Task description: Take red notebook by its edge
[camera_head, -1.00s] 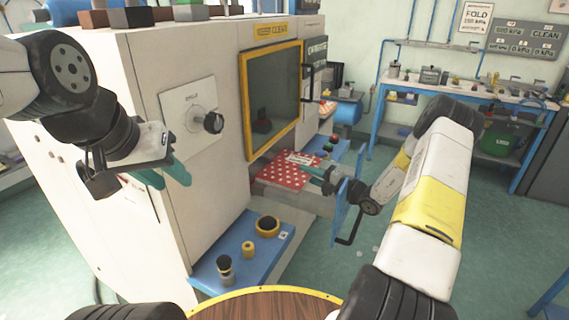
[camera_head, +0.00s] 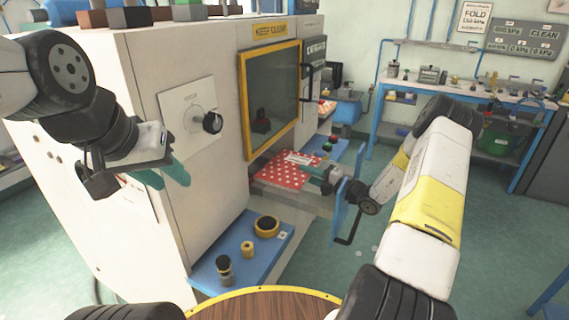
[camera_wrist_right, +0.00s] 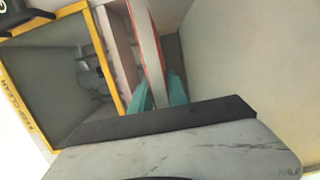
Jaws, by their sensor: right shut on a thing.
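The red notebook (camera_head: 283,174) has white polka dots and a white label, and lies flat on a ledge below the machine's yellow-framed window. My right gripper (camera_head: 322,174) is shut on its right edge. In the right wrist view the notebook (camera_wrist_right: 147,50) appears nearly edge-on, running between the teal fingers of the right gripper (camera_wrist_right: 160,94). My left gripper (camera_head: 162,178) is open and empty, in front of the machine's side panel, well away from the notebook.
The machine (camera_head: 190,130) with its dial and window (camera_head: 272,95) stands close behind the notebook. A blue shelf (camera_head: 210,275) with several small knobs is at lower front. A round wooden table (camera_head: 265,307) is nearest. Open floor lies right of the ledge.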

